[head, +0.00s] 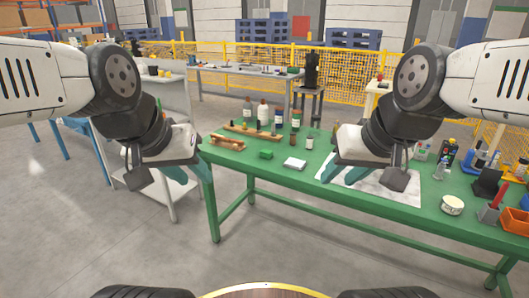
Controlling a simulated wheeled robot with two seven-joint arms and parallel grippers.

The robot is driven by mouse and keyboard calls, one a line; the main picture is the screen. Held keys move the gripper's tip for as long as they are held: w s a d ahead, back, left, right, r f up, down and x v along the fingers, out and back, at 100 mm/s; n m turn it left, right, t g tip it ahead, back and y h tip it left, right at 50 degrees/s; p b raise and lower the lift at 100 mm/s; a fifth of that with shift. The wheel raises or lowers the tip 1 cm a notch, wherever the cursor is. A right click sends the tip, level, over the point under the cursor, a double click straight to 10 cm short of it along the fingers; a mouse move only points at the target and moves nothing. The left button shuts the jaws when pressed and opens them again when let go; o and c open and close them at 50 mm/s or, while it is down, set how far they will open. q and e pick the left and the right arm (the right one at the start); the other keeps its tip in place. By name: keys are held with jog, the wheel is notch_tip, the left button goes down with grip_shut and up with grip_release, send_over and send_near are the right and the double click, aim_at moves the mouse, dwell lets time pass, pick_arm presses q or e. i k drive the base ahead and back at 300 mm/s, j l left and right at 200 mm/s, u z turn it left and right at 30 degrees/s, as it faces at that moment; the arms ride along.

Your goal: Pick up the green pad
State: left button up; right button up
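A small green block (266,154), which looks like the green pad, lies on the green table (228,160) near its front left edge. My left gripper (190,174) hangs left of it, off the table's left end, its teal fingers apart and nothing seen between them. My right gripper (345,174) is right of the pad, over the white sheet (385,187). Its teal fingers also look apart, with nothing seen between them. Neither gripper touches the pad.
A white block (294,163) lies just right of the pad. Wooden pieces (228,142) and several bottles (263,113) stand behind it. A round white tin (452,205), a red-handled tool (491,204) and an orange bin (516,222) are at the right.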

aim_at(266, 154)
jog(key=i+j, duration=0.15)
jog(key=i, duration=0.35)
jog(key=i+j+u, duration=0.1)
jog(key=i, duration=0.4)
jog(key=i+j, duration=0.2)
jog(key=i, duration=0.35)
jog(key=j+u, duration=0.05)
